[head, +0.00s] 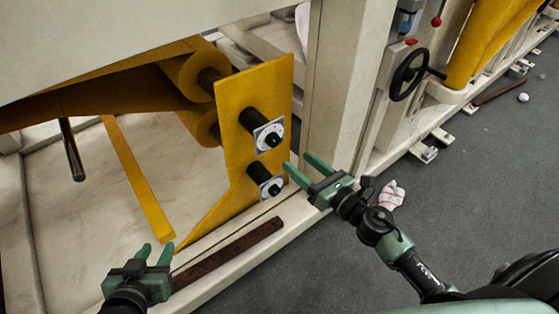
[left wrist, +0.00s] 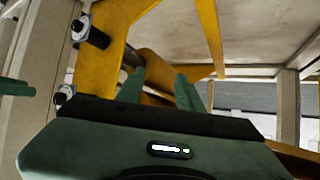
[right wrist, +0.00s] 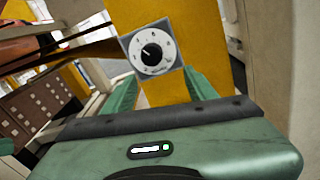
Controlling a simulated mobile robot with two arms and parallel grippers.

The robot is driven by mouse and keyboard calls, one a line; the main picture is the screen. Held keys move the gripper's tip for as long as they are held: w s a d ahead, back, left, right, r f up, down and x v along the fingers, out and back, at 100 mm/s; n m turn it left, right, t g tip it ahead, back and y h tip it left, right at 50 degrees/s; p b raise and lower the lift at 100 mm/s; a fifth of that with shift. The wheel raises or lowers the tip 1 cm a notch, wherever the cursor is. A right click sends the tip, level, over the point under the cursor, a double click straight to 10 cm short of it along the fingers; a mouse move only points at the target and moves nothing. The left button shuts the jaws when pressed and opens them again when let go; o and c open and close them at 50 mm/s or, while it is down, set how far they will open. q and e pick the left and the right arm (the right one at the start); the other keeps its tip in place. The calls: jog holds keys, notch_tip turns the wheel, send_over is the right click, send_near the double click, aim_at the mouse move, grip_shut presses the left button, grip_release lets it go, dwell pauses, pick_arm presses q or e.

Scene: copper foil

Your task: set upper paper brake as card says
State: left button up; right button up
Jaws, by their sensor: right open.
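The upper brake knob (head: 272,140) is black on a square white dial plate, on the yellow side plate (head: 250,92). A similar lower knob (head: 274,189) sits below it. The right wrist view shows one dial with a black knob (right wrist: 152,54) and marks around it; the marks are too small to read. My right gripper (head: 297,160) is open and empty, just right of the knobs and apart from them. My left gripper (head: 155,250) is open and empty at the lower left, away from the knobs. I cannot make out a card.
Yellow rolls (head: 187,75) lie left of the side plate. A pale frame post (head: 345,80) stands right of it. A black handwheel (head: 408,74) is further right. A dark bar (head: 228,254) lies on the base rail. A crumpled cloth (head: 391,194) lies on the open grey floor.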

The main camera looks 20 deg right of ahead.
aim_at(276, 143)
jog(key=shift+n+y, duration=0.3)
jog(key=shift+n, duration=0.4)
jog(key=x, duration=0.5)
jog(key=r+p+x, duration=0.1)
jog(key=x, duration=0.2)
jog(key=shift+a+r, duration=0.1)
jog(key=shift+a, duration=0.15)
pick_arm(q)
jog(key=s, duration=0.1)
jog(key=s+a+f+g, duration=0.1)
jog(key=s+g, duration=0.1)
jog(key=shift+s+a+f+y, duration=0.15)
jog(key=shift+s+f+y, duration=0.05)
jog(key=shift+f+y, duration=0.1)
pick_arm(e)
jog(key=shift+s, duration=0.1)
jog(key=shift+c, duration=0.4)
grip_shut()
